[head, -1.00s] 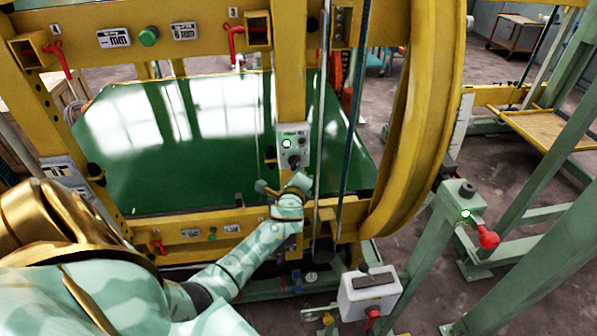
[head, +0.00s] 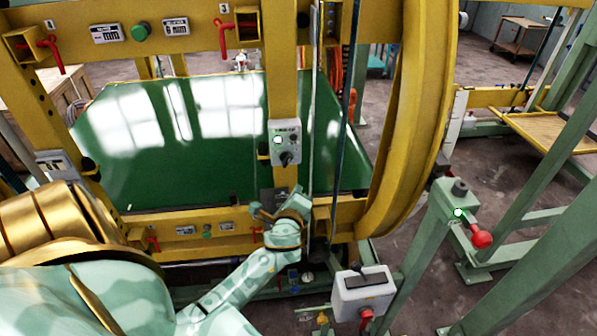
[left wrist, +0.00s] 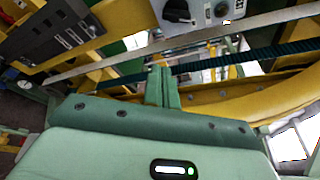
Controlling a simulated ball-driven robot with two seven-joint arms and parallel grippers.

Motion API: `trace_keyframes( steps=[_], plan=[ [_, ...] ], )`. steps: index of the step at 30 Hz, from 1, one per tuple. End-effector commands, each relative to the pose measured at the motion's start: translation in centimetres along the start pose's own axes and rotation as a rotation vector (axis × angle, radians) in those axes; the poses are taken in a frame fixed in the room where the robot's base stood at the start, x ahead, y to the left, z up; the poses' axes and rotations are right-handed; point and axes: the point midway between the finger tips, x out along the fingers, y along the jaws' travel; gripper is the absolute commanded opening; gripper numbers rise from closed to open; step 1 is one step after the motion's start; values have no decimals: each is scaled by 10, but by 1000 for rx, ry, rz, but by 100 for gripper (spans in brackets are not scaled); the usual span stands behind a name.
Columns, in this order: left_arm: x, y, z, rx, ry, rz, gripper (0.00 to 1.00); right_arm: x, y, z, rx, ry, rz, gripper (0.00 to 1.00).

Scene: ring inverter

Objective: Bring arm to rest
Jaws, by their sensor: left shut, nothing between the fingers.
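My left arm, pale green with a mottled pattern, reaches from the lower left of the head view to the front of the yellow ring frame. Its left gripper (head: 258,211) is shut and empty, below the grey control box (head: 286,143) with a black knob on the yellow upright. A gap shows between the gripper and the box in the head view. In the left wrist view the closed fingers (left wrist: 160,85) point toward the frame, with the knob box (left wrist: 195,14) beyond them. My right gripper is not in view.
The yellow ring frame (head: 405,130) surrounds a glossy green panel (head: 150,150). A white box (head: 364,292) on a stand is right of my arm. A green post (head: 455,200) with a red knob (head: 481,239) stands further right. Open floor (head: 520,220) shows between the green beams.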

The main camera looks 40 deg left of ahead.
Motion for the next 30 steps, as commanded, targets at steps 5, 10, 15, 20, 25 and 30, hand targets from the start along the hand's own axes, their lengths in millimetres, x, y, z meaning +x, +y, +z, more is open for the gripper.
trace_keyframes(
  steps=[5, 10, 15, 20, 25, 30],
  plan=[
    [-9, 1, 0, 1, -1, 1, 0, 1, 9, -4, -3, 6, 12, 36],
    [-9, 1, 0, 1, -1, 1, 0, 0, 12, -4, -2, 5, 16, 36],
    [-9, 0, 0, 1, -1, 1, 0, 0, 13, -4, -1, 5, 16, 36],
    [-8, 0, 0, 1, -1, 0, 0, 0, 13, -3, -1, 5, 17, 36],
    [-8, 4, -9, -143, 42, 5, 0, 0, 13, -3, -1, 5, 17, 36],
    [-19, 95, -84, -489, 221, 223, 0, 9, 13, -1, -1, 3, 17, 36]
  ],
)
